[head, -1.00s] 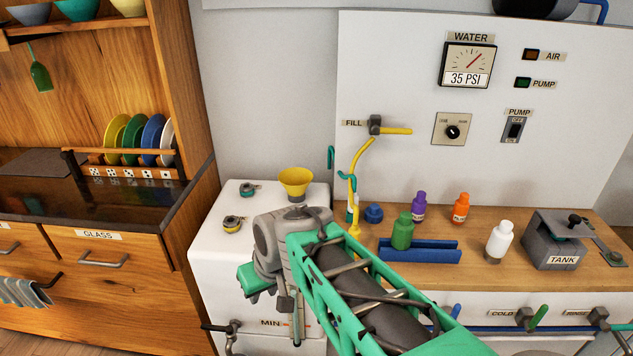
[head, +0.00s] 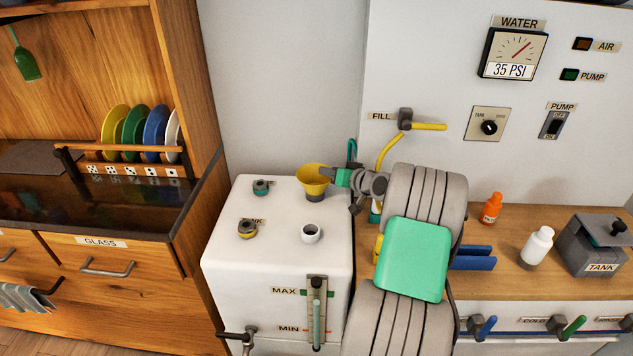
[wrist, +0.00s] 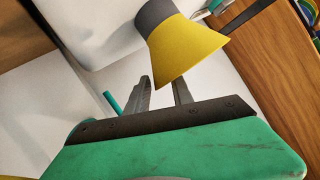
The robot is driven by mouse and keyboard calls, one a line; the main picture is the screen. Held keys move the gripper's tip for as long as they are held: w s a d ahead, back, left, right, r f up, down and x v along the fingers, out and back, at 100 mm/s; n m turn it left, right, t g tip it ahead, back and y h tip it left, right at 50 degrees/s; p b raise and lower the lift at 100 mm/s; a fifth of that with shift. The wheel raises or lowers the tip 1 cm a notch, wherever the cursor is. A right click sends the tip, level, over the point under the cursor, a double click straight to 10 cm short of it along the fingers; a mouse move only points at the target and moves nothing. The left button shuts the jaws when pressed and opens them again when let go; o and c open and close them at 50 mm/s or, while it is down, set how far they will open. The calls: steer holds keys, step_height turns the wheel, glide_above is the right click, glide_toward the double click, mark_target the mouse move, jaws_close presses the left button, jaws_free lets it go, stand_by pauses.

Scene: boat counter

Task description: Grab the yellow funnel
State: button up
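The yellow funnel (head: 314,181) stands upright with its wide mouth up and a grey lower part, at the back right of the white tank's top. My gripper (head: 334,176) reaches in from the right, its tip close against the funnel's right side. In the wrist view, the funnel (wrist: 190,55) is large, and its rim overlaps the tip of the right finger. The two grey fingers of my gripper (wrist: 162,82) stand apart with a gap between them. The funnel is not clasped between them; whether a finger touches it cannot be told.
A white ring-shaped port (head: 311,233) and two small caps, one yellow-grey (head: 247,229) and one teal (head: 261,187), are on the tank top (head: 285,260). The yellow fill pipe (head: 390,150) rises behind my arm. A wooden cabinet with a plate rack (head: 125,160) stands left.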

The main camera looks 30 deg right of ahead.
steer(key=shift+w+f, duration=0.1)
steer(key=shift+w, duration=0.2)
steer(key=shift+s, duration=0.15)
jaws_close()
